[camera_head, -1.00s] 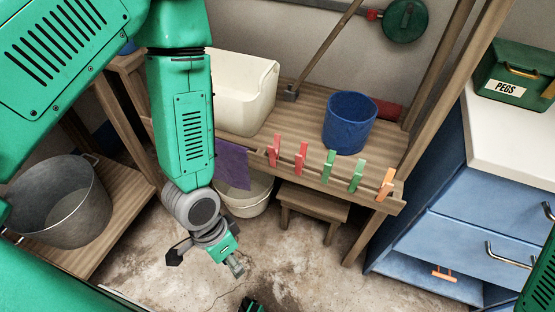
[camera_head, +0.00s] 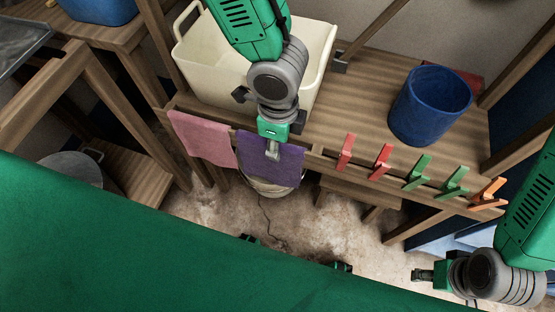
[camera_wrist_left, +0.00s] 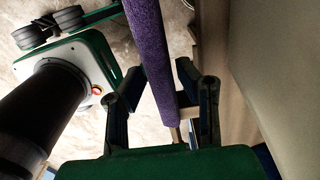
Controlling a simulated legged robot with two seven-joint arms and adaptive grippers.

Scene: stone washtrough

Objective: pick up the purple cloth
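The purple cloth (camera_head: 285,163) hangs over the front rail of the wooden stand in the head view, right of a pink cloth. My left gripper (camera_head: 272,150) is in front of its upper part and hides some of it. In the left wrist view the purple cloth (camera_wrist_left: 150,55) is seen edge-on. It runs between the two spread fingers of my left gripper (camera_wrist_left: 160,80), with room beside it, so the gripper is open around it. My right gripper (camera_head: 422,275) is at the lower right in the head view, away from the cloth; its fingers are too small to judge.
The pink cloth (camera_head: 203,138) hangs close on the left. A cream tub (camera_head: 205,75) stands behind on the stand, and a blue bucket (camera_head: 430,105) to the right. Several pegs, including a red peg (camera_head: 345,152), sit along the rail. A pale bucket (camera_head: 268,188) is below the cloth.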

